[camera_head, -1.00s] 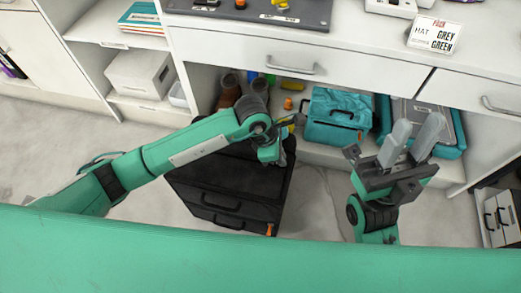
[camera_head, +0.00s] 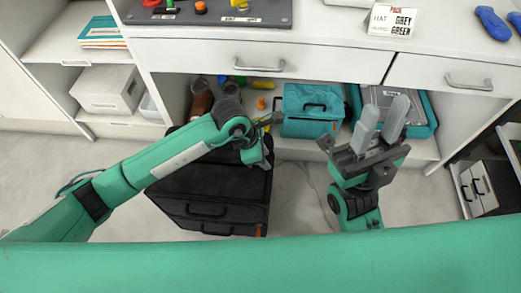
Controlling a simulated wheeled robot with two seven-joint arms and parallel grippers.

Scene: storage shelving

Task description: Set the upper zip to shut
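A black suitcase (camera_head: 213,190) lies on the floor at centre left, with dark handles on its near side and a small orange tag at its lower right. No zip can be made out on it. My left gripper (camera_head: 268,140) is over the suitcase's far right part, seen from the side; its fingers are partly hidden and I cannot tell their opening. My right gripper (camera_head: 382,118) is to the right of the suitcase, over the floor in front of the shelf, with its two grey fingers apart and nothing between them.
A teal bag (camera_head: 312,112) and a teal-edged case (camera_head: 425,125) stand in the low shelf bay behind my grippers. Brown boots (camera_head: 202,100) stand at its left. The counter's drawers (camera_head: 235,62) overhang the bay.

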